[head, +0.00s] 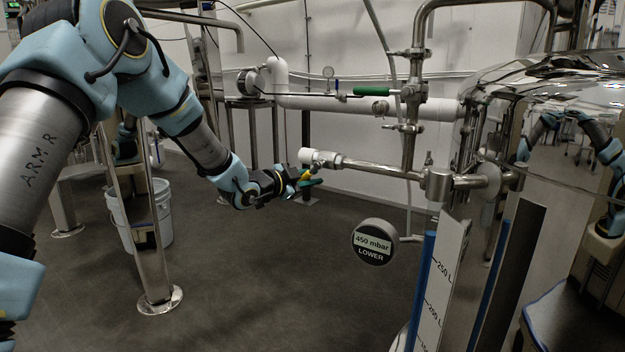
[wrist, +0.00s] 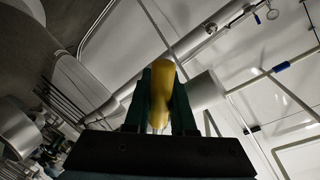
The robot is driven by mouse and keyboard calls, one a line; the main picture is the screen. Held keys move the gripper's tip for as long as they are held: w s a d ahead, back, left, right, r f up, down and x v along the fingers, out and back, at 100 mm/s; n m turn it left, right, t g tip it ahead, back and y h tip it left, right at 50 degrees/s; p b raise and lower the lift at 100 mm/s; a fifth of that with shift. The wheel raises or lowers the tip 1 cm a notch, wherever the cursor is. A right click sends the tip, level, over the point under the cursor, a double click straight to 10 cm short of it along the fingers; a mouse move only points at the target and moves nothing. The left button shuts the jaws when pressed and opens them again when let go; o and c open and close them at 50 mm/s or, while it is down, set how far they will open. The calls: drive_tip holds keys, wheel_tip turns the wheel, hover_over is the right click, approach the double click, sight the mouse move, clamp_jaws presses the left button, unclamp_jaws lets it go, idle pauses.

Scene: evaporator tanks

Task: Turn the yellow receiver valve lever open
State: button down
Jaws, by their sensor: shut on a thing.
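The yellow receiver valve lever (wrist: 158,85) stands between the two dark green fingers of my gripper (wrist: 160,95) in the wrist view, with its rounded yellow end showing above them. In the head view my gripper (head: 312,180) is shut on the yellow lever (head: 305,174), at the left end of a horizontal steel pipe (head: 375,168) with a white end piece (head: 308,156). Only a small part of the lever shows there. The fingers hide the rest, and its exact angle is hard to tell.
A round gauge (head: 374,242) reading "450 mbar LOWER" hangs below the pipe. A green-handled valve (head: 371,91) sits higher up. A polished tank (head: 560,100) stands at the right. A white bucket (head: 150,215) and a steel leg (head: 155,250) stand at the left. The floor (head: 270,290) between is clear.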

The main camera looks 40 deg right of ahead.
drive_tip(key=shift+w, duration=0.15)
drive_tip(key=c, duration=0.8)
unclamp_jaws()
drive_tip(key=shift+o, duration=0.2)
